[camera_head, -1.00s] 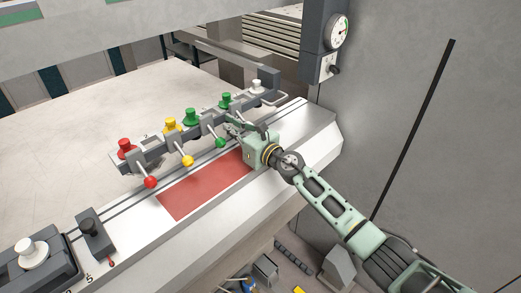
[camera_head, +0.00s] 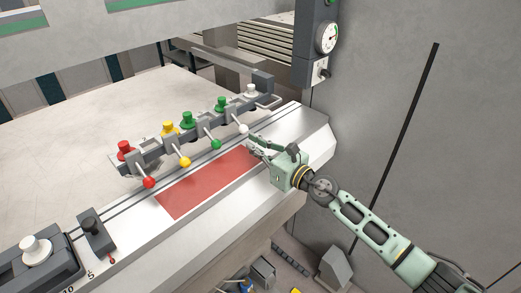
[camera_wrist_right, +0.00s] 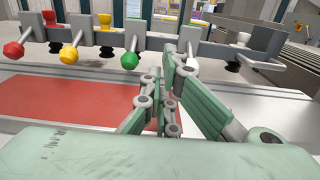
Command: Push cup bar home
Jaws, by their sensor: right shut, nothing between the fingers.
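The cup bar (camera_head: 187,137) is a grey rail with red, yellow, green and white cups along it. It lies along the back of the light machine bed. Levers with a red ball (camera_head: 149,182), yellow ball (camera_head: 184,162), green ball (camera_head: 215,144) and white ball (camera_head: 242,128) point towards me. My right gripper (camera_head: 254,143) is shut and empty, in front of the bar's right part, near the white ball and apart from the bar. In the right wrist view the shut fingers (camera_wrist_right: 164,88) cover part of the bar right of the green ball (camera_wrist_right: 129,60). My left gripper is out of view.
A red plate (camera_head: 205,183) lies flat on the bed in front of the bar. A grey block with a small lever (camera_head: 96,234) stands at the left front. A gauge (camera_head: 327,37) hangs by the grey wall at the right.

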